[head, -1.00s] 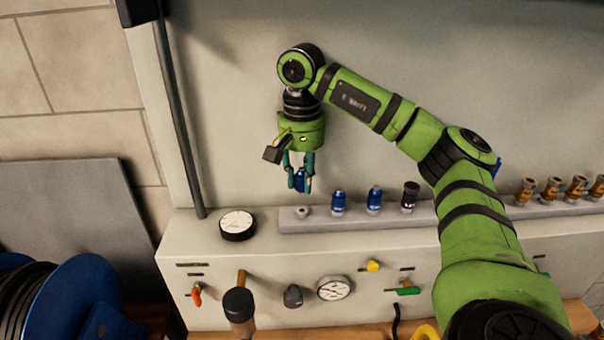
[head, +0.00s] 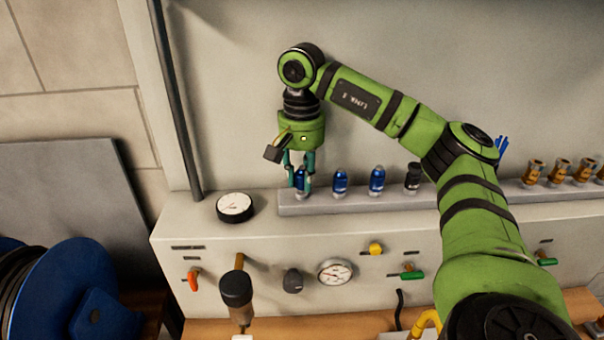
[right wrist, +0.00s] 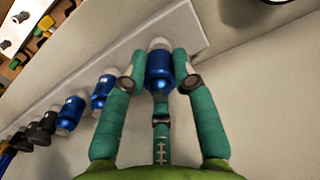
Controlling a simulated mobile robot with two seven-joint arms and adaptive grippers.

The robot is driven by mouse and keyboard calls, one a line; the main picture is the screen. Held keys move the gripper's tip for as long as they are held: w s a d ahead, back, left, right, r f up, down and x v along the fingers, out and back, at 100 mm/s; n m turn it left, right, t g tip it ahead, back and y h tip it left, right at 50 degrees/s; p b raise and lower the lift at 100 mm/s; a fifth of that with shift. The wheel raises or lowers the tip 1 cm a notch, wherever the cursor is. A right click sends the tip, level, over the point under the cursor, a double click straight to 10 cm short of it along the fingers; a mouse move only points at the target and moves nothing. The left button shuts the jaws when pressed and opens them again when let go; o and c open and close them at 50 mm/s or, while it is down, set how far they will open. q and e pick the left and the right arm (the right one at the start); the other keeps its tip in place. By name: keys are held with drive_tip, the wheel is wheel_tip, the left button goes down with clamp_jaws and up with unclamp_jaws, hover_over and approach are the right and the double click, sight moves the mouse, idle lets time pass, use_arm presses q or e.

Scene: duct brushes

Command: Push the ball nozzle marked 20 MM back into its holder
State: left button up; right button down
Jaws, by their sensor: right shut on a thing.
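My right gripper (head: 301,186) is shut on a blue nozzle (head: 301,178) at the left end of the grey holder rail (head: 330,207). The nozzle is upright and its lower end is at the rail; I cannot tell how deep it sits. In the right wrist view the blue nozzle (right wrist: 160,72) is between the two teal fingers, with its pale tip against the rail (right wrist: 185,35). No 20 MM marking is readable. Two similar blue nozzles, a nearer one (head: 340,182) and a farther one (head: 376,180), stand to the right on the rail. My left gripper is not in view.
A black nozzle (head: 413,177) and several brass ones (head: 560,171) stand farther right along the rail. A dial gauge (head: 235,207) lies left of the rail. Valves and another gauge (head: 334,271) are on the front panel. A blue reel (head: 70,295) is at lower left.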

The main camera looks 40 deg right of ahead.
sight(301, 168)
drive_tip(key=shift+p, duration=0.35)
idle(1.5)
drive_tip(key=shift+f+b, duration=0.4)
drive_tip(key=shift+f, duration=0.1)
idle(0.3)
drive_tip(key=c, duration=0.9)
unclamp_jaws()
drive_tip(key=shift+r, duration=6)
